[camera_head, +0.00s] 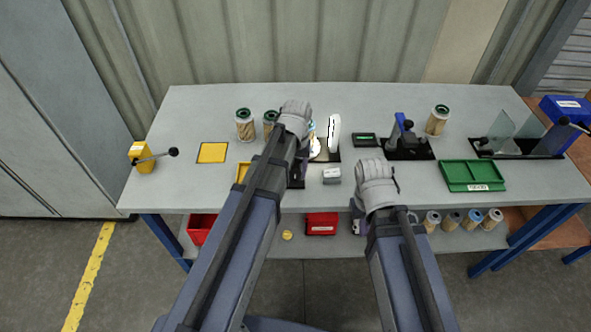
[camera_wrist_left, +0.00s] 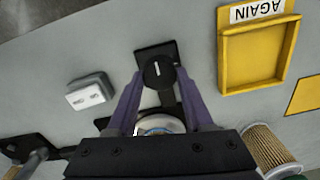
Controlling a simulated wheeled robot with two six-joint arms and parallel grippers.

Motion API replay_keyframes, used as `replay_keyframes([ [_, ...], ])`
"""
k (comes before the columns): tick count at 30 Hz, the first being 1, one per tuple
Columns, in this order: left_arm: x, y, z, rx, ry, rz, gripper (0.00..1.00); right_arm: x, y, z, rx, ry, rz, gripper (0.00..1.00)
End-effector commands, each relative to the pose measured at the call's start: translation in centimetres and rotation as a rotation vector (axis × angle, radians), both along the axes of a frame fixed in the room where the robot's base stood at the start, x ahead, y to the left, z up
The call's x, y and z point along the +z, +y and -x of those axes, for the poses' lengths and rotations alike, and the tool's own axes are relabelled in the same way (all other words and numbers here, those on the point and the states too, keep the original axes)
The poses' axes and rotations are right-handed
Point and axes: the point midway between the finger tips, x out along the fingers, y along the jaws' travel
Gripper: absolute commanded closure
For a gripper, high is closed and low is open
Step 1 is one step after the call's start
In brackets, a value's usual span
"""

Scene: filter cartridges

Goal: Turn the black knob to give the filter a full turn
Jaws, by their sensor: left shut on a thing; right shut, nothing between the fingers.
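The black knob (camera_wrist_left: 158,73) with a white pointer line sits on a black base plate in the left wrist view. My left gripper (camera_wrist_left: 157,82) has its purple fingers on both sides of the knob and is shut on it. The pointer line runs nearly along the fingers. Behind the knob, a filter with a pale blue and white end (camera_wrist_left: 160,125) is partly hidden by my gripper. In the head view my left gripper (camera_head: 299,168) covers the knob. My right gripper (camera_head: 357,214) is shut and empty near the table's front edge.
A yellow tray labelled AGAIN (camera_wrist_left: 222,60) and a grey block (camera_wrist_left: 90,97) flank the knob. A white curved part (camera_head: 333,132) stands beside the filter. Filters (camera_head: 244,125) stand at the back left. A green tray (camera_head: 472,164) lies at the right.

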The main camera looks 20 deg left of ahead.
Motion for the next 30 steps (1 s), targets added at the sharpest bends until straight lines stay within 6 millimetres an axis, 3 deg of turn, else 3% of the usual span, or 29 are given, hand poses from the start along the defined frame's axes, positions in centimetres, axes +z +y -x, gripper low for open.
replay_keyframes([
  [30, -0.01, 0.19, 0.08, 0.966, 0.000, 0.000, 1.00, -0.01, 0.00, 0.00, 0.000, 0.000, 0.000, 1.00],
])
